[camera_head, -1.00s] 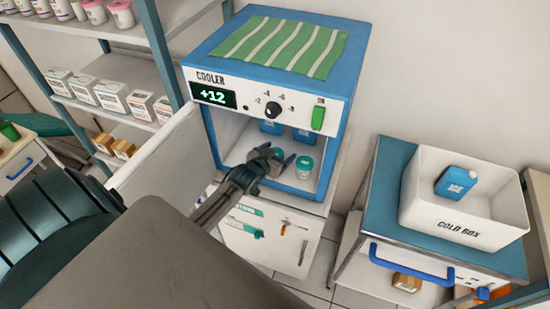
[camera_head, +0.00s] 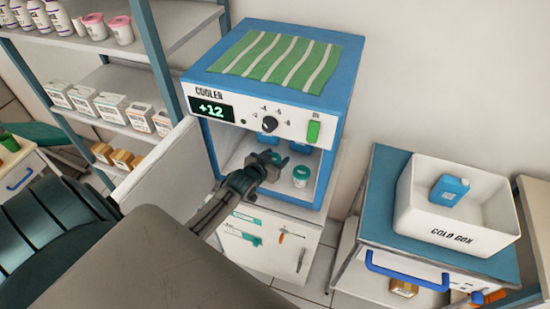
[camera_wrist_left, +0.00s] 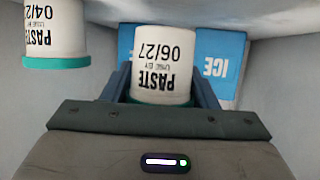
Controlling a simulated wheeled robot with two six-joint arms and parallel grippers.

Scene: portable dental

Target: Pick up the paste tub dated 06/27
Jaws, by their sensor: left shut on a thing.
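In the left wrist view, a white paste tub marked 06/27 (camera_wrist_left: 163,60) shows upside down between the two fingers. My left gripper (camera_head: 275,163) reaches inside the open cooler (camera_head: 331,160) and is shut on this tub. In the head view the gripper mostly hides the held tub. A second paste tub (camera_head: 301,176) with a teal lid stands on the cooler floor just right of the gripper. It also shows at the left of the wrist view (camera_wrist_left: 55,35), its date starting 04/2, cut off by the frame. My right gripper is not in view.
Blue ice packs (camera_head: 268,138) stand behind the tubs. The cooler's open door (camera_head: 160,170) is left of my forearm. A white cold box (camera_head: 455,235) holding a blue pack (camera_head: 449,190) stands on the cart at right. Shelves (camera_head: 120,100) with boxes are at left.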

